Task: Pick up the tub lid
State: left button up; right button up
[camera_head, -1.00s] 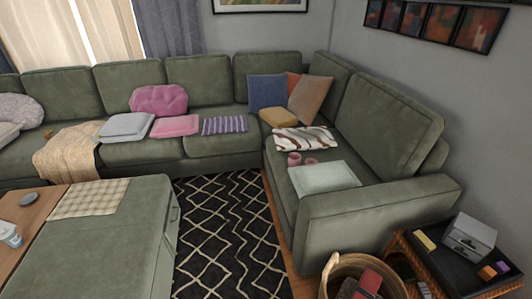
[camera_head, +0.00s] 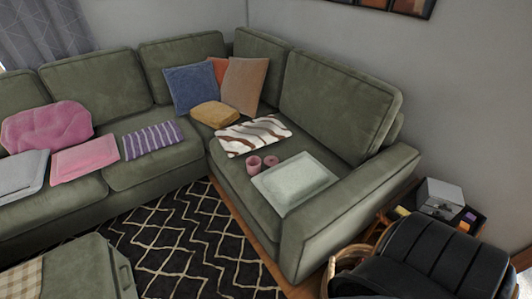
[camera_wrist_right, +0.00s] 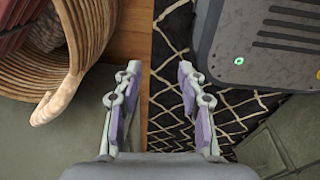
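I cannot make out a tub lid for certain in the current views. A small grey disc beside a white and blue tub shows only in the earlier head view, on the wooden table at the left; that spot is now out of frame. My right gripper (camera_wrist_right: 158,82) shows in the right wrist view with its two fingers apart and nothing between them. It is above the floor, with a wicker basket (camera_wrist_right: 112,22) to its left. My left gripper is not in view.
A green sectional (camera_head: 340,95) fills the head view, with a pale rectangular item (camera_head: 293,182), pink cups (camera_head: 254,165) and cushions on it. A green ottoman (camera_head: 85,275) stands at lower left. The patterned rug (camera_head: 190,245) between is clear. A grey box (camera_head: 438,197) sits at right.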

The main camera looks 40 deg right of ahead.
aim_at(270, 161)
jog(key=i+z, duration=0.15)
jog(key=i, duration=1.45)
jog(key=i+z, duration=0.25)
jog(key=z, duration=0.2)
jog(key=i+j+z, duration=0.25)
jog(key=z, duration=0.15)
jog(key=i+j+z, duration=0.25)
jog(key=z, duration=0.2)
jog(key=i+j+z, duration=0.15)
jog(key=z, duration=0.35)
jog(key=i+j+z, duration=0.1)
jog(key=z, duration=0.35)
jog(key=j+z, duration=0.3)
jog(key=z, duration=0.2)
jog(key=j+z, duration=0.25)
jog(key=z, duration=0.2)
jog(key=j+z, duration=0.25)
jog(key=z, duration=0.25)
jog(key=j+z, duration=0.25)
jog(key=z, duration=0.2)
